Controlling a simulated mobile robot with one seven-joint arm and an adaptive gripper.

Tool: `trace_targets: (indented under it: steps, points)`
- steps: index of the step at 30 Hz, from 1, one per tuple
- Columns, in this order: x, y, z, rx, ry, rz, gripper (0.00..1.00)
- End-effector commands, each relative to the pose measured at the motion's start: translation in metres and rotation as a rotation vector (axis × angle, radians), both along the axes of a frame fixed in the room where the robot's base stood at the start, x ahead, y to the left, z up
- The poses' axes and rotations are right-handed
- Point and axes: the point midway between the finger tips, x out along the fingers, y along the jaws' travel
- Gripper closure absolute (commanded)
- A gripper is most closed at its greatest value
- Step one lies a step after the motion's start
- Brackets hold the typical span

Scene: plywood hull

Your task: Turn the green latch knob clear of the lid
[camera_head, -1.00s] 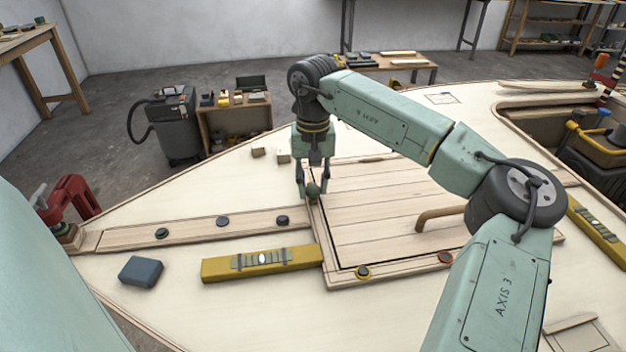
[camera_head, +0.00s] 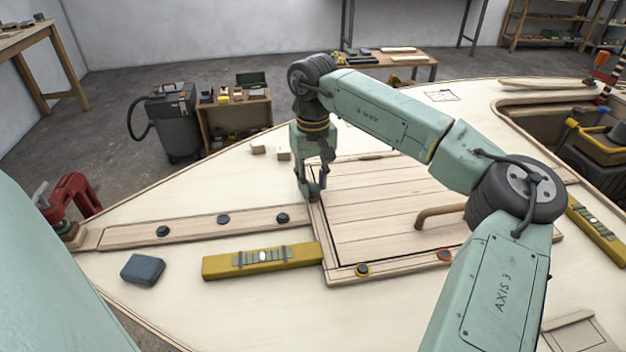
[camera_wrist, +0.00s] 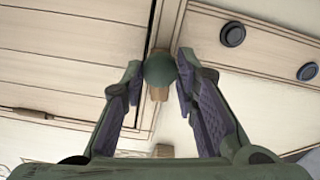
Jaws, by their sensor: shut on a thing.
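The green latch knob (camera_wrist: 160,68) is round and sits between my two fingertips in the wrist view. My gripper (camera_head: 311,193) points down at the left edge of the lid (camera_head: 375,210) and is shut on the knob. In the head view my fingers mostly hide the knob. My fingertips (camera_wrist: 158,70) touch or nearly touch it on both sides in the wrist view. A short tan wooden piece (camera_wrist: 158,93) shows just below the knob, over the frame seam. The planked lid (camera_wrist: 70,60) fills the left of the wrist view.
A yellow level (camera_head: 262,261) lies left of the lid frame. A blue-grey block (camera_head: 142,269) lies further left. A wooden handle (camera_head: 440,214) rises from the lid. Dark discs (camera_head: 223,219) line the left strip.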

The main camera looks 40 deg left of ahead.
Motion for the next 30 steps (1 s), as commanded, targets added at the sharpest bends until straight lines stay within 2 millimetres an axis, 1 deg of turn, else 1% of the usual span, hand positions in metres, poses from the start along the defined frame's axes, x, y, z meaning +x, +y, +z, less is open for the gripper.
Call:
trace_targets:
  steps: [3, 4, 12, 20, 23, 26, 29, 30]
  points:
    - [0.001, 0.0, 0.001, 0.001, -0.002, -0.001, 1.0]
    - [0.001, 0.0, 0.001, 0.001, -0.002, -0.001, 0.71]
    - [0.0, 0.0, 0.0, 0.001, 0.0, -0.001, 0.53]
    - [0.0, 0.0, 0.0, 0.001, 0.0, -0.001, 0.52]
    - [0.0, 0.0, 0.003, 0.001, 0.0, -0.001, 0.52]
    - [0.0, 0.001, 0.014, 0.003, -0.001, -0.002, 0.52]
    - [0.0, 0.001, 0.032, 0.002, -0.003, -0.002, 0.52]
    - [0.0, 0.001, 0.041, 0.003, -0.003, -0.002, 0.52]
